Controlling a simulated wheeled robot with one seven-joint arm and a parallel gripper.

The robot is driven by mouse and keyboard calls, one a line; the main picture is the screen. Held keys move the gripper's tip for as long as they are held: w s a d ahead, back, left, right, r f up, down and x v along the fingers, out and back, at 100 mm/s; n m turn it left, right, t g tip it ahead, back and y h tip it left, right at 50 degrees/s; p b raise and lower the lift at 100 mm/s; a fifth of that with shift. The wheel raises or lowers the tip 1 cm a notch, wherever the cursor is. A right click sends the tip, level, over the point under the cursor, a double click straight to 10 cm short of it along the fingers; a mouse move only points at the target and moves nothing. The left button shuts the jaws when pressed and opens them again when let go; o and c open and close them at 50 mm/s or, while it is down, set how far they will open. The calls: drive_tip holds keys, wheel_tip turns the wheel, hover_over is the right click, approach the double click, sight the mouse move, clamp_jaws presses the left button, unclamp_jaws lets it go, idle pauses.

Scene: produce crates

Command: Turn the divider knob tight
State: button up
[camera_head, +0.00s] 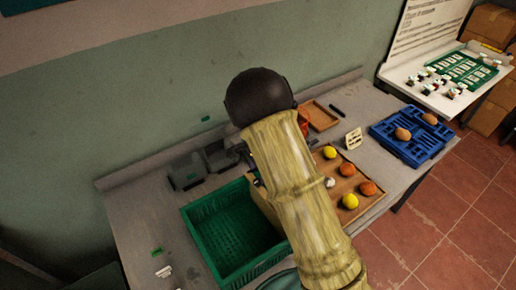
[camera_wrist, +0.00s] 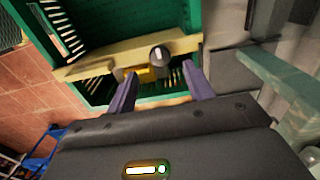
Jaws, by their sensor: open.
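In the wrist view, a dark round knob (camera_wrist: 160,53) with a white mark sits on a pale wooden divider (camera_wrist: 100,66) that spans a green crate (camera_wrist: 108,30). A small yellow part (camera_wrist: 147,74) is beside the knob. My gripper (camera_wrist: 160,69) is open, one purple finger on each side of the knob, with visible gaps. I cannot tell whether the fingertips reach the knob's depth. In the head view, the green crate (camera_head: 199,243) stands on the table left of my arm. My arm hides the knob and most of the divider there.
A wooden tray (camera_head: 376,203) with yellow and orange fruit lies right of my arm. A blue crate (camera_head: 408,150) with brown round items stands farther right. Dark grey boxes (camera_head: 187,173) sit behind the green crate.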

wheel_tip(320, 180, up, 12)
drive_tip(key=b, duration=0.2)
drive_tip(key=shift+r, duration=0.25)
drive_tip(key=shift+d, duration=0.1)
drive_tip(key=s+d+f+n+t+b, duration=0.1)
drive_tip(key=s+d+f+n+t, duration=0.1)
drive_tip(key=s+d+n, duration=0.9)
drive_tip(key=s+d, duration=0.4)
drive_tip(key=s, duration=0.4)
drive_tip(key=shift+d+t+b, duration=0.15)
drive_tip(key=shift+t+b, duration=0.15)
drive_tip(key=shift+b, duration=0.05)
drive_tip(key=shift+s, duration=0.1)
